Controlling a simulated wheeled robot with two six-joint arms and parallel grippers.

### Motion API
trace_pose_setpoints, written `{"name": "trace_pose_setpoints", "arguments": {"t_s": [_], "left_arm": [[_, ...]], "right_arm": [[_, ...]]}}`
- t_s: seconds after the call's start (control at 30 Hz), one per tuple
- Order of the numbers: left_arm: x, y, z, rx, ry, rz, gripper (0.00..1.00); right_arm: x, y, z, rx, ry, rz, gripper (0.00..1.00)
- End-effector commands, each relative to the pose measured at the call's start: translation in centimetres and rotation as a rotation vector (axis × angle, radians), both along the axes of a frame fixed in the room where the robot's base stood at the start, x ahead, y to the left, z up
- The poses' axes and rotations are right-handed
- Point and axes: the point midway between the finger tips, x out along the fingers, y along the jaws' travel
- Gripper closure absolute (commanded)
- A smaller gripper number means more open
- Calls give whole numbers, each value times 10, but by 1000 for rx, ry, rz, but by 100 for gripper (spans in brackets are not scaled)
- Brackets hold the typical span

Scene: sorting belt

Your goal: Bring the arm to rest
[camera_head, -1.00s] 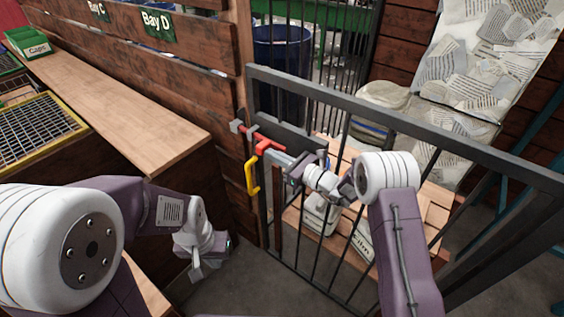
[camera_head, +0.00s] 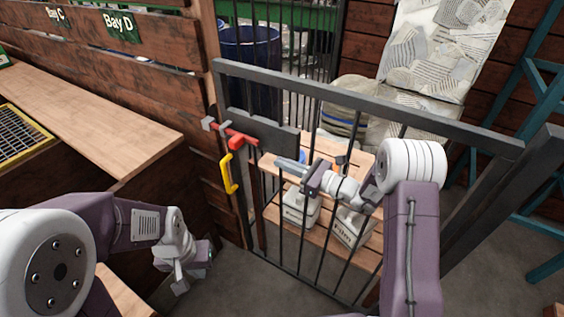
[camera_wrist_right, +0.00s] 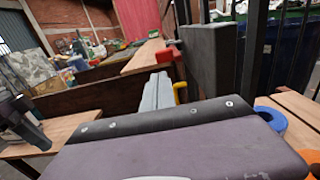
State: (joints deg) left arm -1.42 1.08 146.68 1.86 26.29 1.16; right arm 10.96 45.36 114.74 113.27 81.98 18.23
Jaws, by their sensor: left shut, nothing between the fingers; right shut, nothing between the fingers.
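My right arm reaches in from the right, and its gripper (camera_head: 282,164) is shut and empty in front of the barred gate (camera_head: 345,93). Its fingers also show in the right wrist view (camera_wrist_right: 157,93), closed together. The gate's red latch (camera_head: 237,140) and yellow handle (camera_head: 229,174) are to the left of the fingertips, with a gap between. My left gripper (camera_head: 190,280) is low at the left, shut and empty, hanging over the floor near the bench's side.
A wooden bench top (camera_head: 85,118) runs along the left below the plank wall with the Bay D sign (camera_head: 122,25). Behind the gate are a blue barrel (camera_head: 250,72), bundled paper (camera_head: 345,100) and white containers (camera_head: 299,207) on a wooden surface. Floor is clear below the gate.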

Motion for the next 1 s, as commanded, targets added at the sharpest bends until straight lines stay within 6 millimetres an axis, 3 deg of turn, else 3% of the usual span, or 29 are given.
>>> {"name": "trace_pose_setpoints", "arguments": {"t_s": [0.2,0.27,0.33,0.37,0.4,0.43,0.5,0.57,0.6,0.67,0.73,0.8,0.9,1.0], "left_arm": [[0,0,0,0,0,0,100],[0,0,0,0,0,0,100],[0,0,0,0,0,0,100],[0,0,0,0,0,0,100],[0,0,0,0,0,0,100],[0,0,0,0,0,0,100],[0,0,0,0,0,0,100],[0,0,0,0,0,0,100],[0,0,0,0,0,0,100],[0,0,0,0,0,0,100],[0,0,0,0,0,0,100],[0,0,0,0,0,0,100],[0,0,0,0,0,0,100],[0,0,0,0,0,0,100]], "right_arm": [[-1,5,2,-1,-5,9,100],[-2,12,19,-7,-41,25,100],[-11,28,53,-21,-109,64,100],[-25,39,64,-40,-131,111,100],[-51,56,70,-95,-150,200,100],[-74,67,69,-156,-157,274,100],[-128,82,50,-334,-178,450,100],[-175,80,25,-513,-206,603,100],[-204,71,5,-646,-235,708,100],[-242,44,-26,-862,-298,869,100],[-271,1,-58,-1113,-395,1052,100],[-283,-44,-80,-1330,-508,1217,100],[-281,-93,-97,-1547,-665,1408,100],[-270,-117,-105,-1667,-797,1527,100]]}}
